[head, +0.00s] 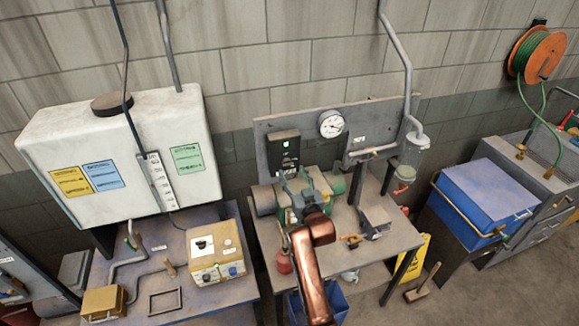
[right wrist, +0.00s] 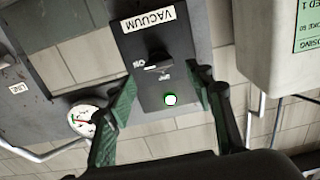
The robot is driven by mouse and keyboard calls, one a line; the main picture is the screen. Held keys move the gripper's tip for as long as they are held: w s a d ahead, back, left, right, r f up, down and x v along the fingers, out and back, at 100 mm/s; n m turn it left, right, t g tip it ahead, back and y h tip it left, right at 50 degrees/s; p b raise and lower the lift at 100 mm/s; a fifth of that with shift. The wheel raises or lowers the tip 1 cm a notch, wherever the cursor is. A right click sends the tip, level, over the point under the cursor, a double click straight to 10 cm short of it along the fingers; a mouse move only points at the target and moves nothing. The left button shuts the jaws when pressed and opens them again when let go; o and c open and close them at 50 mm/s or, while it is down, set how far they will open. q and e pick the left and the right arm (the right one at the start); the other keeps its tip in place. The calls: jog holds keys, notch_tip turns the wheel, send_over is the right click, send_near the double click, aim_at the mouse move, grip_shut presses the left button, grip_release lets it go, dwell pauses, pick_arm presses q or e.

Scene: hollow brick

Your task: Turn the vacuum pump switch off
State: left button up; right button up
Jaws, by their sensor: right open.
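The vacuum pump switch is a dark box (head: 284,150) on the grey back panel, with a small green lamp showing lit. I cannot tell for certain which marking the knob points to. My right gripper (head: 295,180) is open and empty, facing the box from below. In the right wrist view its green fingers (right wrist: 161,72) stand either side of the knob, apart from it.
A round gauge (head: 331,124) is on the panel, right of the switch. A glass jar (head: 411,158) with a pipe hangs further right. The pump (head: 335,183) sits on the bench below the box. A white tank (head: 110,135) stands left and a blue chest (head: 482,203) right.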

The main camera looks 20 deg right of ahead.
aim_at(289, 165)
jog(key=shift+w+a+p, duration=0.1)
jog(key=shift+w+p, duration=0.25)
jog(key=shift+w, duration=1.85)
jog(key=c, duration=1.2)
